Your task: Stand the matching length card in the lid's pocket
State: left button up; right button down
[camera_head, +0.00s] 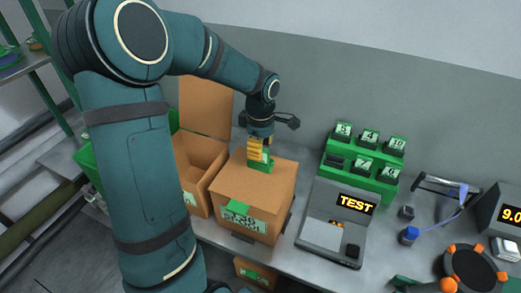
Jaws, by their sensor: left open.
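My left gripper (257,153) points down over the closed cardboard box (252,199), with its orange-yellow fingers open just above the lid. A green card (266,150) stands between or beside the fingers, partly hidden by them. Its foot meets the green pocket (260,168) on the lid; I cannot tell how deep it sits, and its number is not readable. The box front carries a green and white label (243,216). The green card rack (358,172) holds several numbered cards, and its lower left slot looks empty. My right gripper is not in view.
An open cardboard box (198,165) stands left of the closed one. To the right are a grey tester (338,232) showing TEST, a blue-capped bottle (409,236), and a black and orange round fixture (473,268). A display at the right edge (510,215) reads 9.0.

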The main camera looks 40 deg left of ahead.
pick_arm(q)
notch_tip(320, 180, up, 11)
dwell(0.3)
jog(key=shift+f, duration=0.1)
